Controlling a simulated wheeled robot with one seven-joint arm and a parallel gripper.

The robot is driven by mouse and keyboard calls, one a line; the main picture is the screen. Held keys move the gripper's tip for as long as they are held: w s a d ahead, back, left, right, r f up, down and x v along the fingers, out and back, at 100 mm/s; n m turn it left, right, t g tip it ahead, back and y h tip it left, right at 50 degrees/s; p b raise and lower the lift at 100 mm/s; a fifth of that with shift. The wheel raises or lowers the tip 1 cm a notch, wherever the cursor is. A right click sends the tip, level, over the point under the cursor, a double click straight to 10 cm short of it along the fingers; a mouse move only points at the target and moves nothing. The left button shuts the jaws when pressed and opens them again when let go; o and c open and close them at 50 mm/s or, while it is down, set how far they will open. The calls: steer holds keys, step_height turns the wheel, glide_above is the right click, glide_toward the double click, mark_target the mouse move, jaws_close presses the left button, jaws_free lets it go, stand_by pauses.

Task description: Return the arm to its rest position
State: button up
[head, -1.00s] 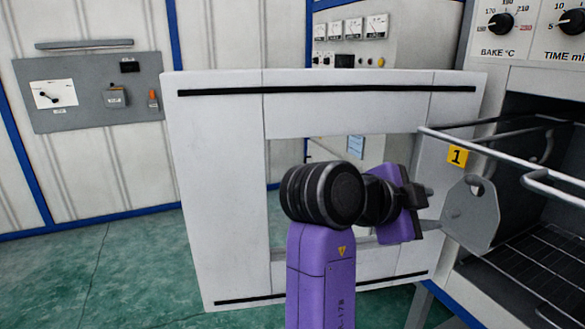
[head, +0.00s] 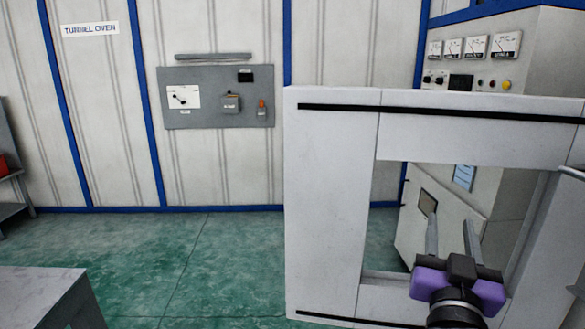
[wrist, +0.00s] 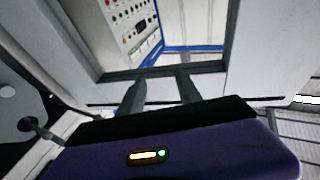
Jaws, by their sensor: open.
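My gripper (head: 452,238) is at the lower right of the head view, in front of the window opening of a white oven door (head: 333,200). Its two grey fingers stand apart and point up and away from me, with nothing between them. The wrist view also shows the open, empty fingers (wrist: 160,92) against the door's opening. Most of my arm is out of the head view below the gripper.
A grey hook plate (wrist: 22,115) shows at the left of the wrist view. A grey table (head: 45,298) stands at the lower left of the head view. A control cabinet (head: 500,130) stands behind the door. The green floor (head: 190,265) between table and door is clear.

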steer(key=s+a+f+n+t+y, duration=0.1)
steer(key=s+a+f+n+y, duration=0.35)
steer(key=s+f, duration=0.25)
steer(key=s+a+f+n+y, duration=0.3)
steer(key=s+f+n+y, duration=0.15)
steer(key=s+f, duration=0.2)
steer(key=s+f+m+g, duration=0.1)
steer(key=s+f, duration=0.3)
steer(key=s, duration=0.5)
steer(key=s+f+m+g, duration=0.1)
steer(key=s+f, duration=0.3)
steer(key=s, duration=0.5)
steer(key=s+f+m+g, duration=0.2)
steer(key=s+f+g, duration=0.1)
steer(key=s, duration=0.6)
steer(key=shift+d+f, duration=0.4)
steer(key=shift+f, duration=0.1)
steer(key=shift+d, duration=0.1)
steer(key=shift+c, duration=0.5)
